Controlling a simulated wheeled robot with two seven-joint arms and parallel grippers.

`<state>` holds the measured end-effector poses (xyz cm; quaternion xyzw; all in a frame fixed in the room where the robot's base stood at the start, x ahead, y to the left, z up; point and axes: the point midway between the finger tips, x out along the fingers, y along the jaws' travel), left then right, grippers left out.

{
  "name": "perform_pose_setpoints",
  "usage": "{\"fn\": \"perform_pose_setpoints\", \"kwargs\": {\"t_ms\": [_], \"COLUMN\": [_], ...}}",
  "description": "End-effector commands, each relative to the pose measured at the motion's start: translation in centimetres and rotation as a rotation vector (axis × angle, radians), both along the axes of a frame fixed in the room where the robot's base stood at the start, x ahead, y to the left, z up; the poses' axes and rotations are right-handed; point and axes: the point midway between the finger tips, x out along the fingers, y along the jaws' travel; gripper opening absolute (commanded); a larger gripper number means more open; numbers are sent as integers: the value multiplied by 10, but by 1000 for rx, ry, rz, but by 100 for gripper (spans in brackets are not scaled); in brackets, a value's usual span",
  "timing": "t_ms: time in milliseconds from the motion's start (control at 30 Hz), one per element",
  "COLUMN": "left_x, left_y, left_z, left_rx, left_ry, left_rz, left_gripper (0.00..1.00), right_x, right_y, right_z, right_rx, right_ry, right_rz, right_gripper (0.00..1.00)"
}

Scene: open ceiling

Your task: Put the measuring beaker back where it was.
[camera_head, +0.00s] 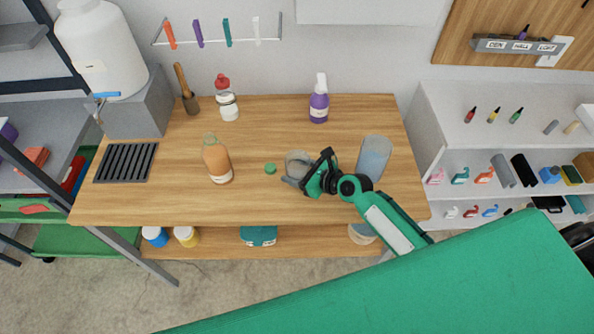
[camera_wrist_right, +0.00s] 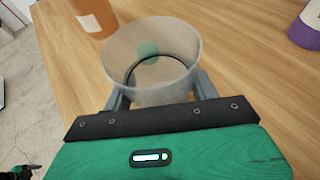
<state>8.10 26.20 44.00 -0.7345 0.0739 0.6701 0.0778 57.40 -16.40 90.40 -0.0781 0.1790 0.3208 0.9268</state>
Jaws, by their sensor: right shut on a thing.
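The measuring beaker (camera_head: 298,162) is a clear, greyish open cup over the middle right of the wooden table (camera_head: 130,205). My right gripper (camera_head: 294,180) comes in from the right and is shut on it. In the right wrist view the beaker (camera_wrist_right: 150,60) is upright between the two grey fingers, its open rim facing up. I cannot tell whether its base touches the table. A small green cap (camera_head: 270,168) lies just left of the beaker and shows through its wall in the wrist view. My left gripper is not seen in the head view.
A tall bluish clear container (camera_head: 373,155) stands right of the gripper, close to my arm. An orange bottle (camera_head: 217,160) stands to the left. The table's middle back is clear.

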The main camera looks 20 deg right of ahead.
Motion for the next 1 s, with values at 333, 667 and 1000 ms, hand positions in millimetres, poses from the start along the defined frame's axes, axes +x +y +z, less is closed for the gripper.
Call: {"fn": "perform_pose_setpoints", "kwargs": {"t_ms": [333, 667, 1000], "left_x": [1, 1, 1], "left_y": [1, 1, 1], "left_z": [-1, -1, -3], "left_rx": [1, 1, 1], "left_ry": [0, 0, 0], "left_rz": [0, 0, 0], "left_gripper": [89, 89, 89], "right_x": [0, 0, -15], "right_y": [0, 0, -12], "right_z": [-4, -4, 5], "right_rx": [1, 1, 0], "right_ry": [0, -1, 0], "right_rz": [0, 0, 0], "right_gripper": [32, 81, 81]}}
